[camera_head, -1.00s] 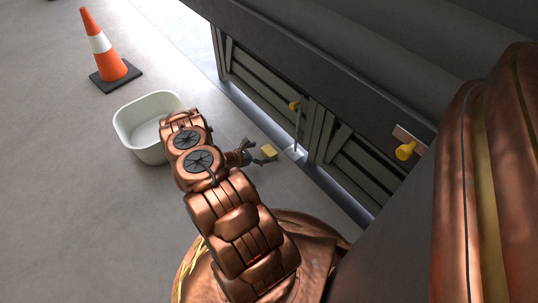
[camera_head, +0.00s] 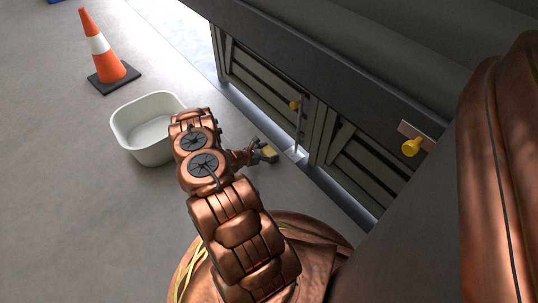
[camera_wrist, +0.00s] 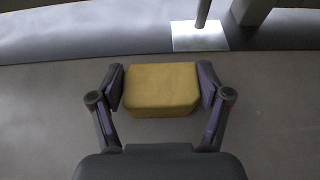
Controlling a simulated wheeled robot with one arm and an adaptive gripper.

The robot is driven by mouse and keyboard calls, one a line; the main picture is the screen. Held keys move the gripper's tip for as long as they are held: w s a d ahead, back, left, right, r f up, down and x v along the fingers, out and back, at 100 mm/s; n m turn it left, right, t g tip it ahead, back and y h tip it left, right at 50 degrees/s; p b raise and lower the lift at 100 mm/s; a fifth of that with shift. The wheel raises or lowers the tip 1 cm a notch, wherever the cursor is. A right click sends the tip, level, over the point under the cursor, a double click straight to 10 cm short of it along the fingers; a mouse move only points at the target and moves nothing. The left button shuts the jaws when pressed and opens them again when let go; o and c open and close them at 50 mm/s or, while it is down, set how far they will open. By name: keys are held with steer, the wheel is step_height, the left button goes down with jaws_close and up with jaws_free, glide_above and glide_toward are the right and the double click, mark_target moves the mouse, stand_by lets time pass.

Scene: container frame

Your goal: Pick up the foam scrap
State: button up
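The foam scrap (camera_wrist: 160,88) is a small yellow block lying on the grey floor. In the wrist view it sits between the two fingers of my gripper (camera_wrist: 161,85), with one purple-padded finger on each side. The fingers are spread about as wide as the block, with narrow gaps at its sides; firm contact does not show. In the head view the foam scrap (camera_head: 268,153) is partly covered by my gripper (camera_head: 265,150), which is low near the floor beside the dark frame.
A whitish tub (camera_head: 127,137) stands on the floor left of my arm. An orange and white cone (camera_head: 98,45) is behind it. The dark container frame (camera_head: 262,85) with yellow knobs runs along the right. A metal plate (camera_wrist: 200,36) lies beyond the foam.

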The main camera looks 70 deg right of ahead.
mark_target(269, 151)
steer(key=shift+c, duration=0.6)
steer(key=shift+r, duration=0.1)
step_height(269, 151, up, 3)
steer(key=shift+f+p, duration=0.1)
steer(key=shift+p, duration=1.05)
steer(key=w+a+p, duration=0.1)
steer(key=w, duration=0.4)
steer(key=w+a+r+p, duration=0.1)
steer(key=w+p, duration=0.1)
steer(key=w, duration=0.3)
steer(key=w+a+r+p, duration=0.1)
steer(key=w+a+p, duration=0.1)
steer(key=w, duration=0.3)
steer(key=shift+w+a, duration=0.1)
steer(key=shift+w, duration=0.1)
